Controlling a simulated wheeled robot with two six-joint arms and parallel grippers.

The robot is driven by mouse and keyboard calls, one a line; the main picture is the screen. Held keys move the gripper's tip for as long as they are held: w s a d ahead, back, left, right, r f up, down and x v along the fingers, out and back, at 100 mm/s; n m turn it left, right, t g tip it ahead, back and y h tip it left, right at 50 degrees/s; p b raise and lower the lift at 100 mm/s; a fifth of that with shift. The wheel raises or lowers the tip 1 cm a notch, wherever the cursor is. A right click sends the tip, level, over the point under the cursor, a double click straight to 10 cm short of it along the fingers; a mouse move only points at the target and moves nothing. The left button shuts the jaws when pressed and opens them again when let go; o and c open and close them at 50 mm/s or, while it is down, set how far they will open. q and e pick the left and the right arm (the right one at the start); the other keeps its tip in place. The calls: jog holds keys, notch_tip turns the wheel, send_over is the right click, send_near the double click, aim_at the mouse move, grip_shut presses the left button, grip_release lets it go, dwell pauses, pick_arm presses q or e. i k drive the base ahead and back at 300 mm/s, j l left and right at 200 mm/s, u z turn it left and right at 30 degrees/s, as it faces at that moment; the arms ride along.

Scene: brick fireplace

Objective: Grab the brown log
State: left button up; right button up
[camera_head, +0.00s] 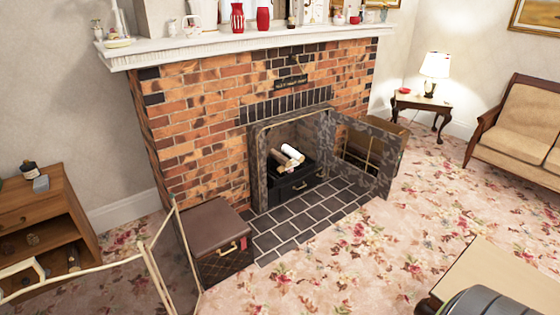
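A small stack of logs lies in the dark grate (298,186) inside the open brick fireplace (215,115), at the middle of the head view. One log is pale and whitish (293,153). A tan-brown log (279,157) lies against it on the left. The logs overlap and are too small to tell fully apart. Small brownish pieces (74,259) sit on the shelves of the wooden cabinet at the left; I cannot tell what they are. Neither of my grippers can be made out in this view.
A dark tiled hearth (300,217) lies before the fireplace. A brown box (215,236) stands at its left, beside a metal-framed screen (174,262). A hinged panel (368,150) stands open at the right. Flowered carpet (345,262) is clear in front.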

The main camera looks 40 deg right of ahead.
aim_at(279, 158)
jog(key=i+l+z, duration=1.05)
jog(key=i+z, duration=0.3)
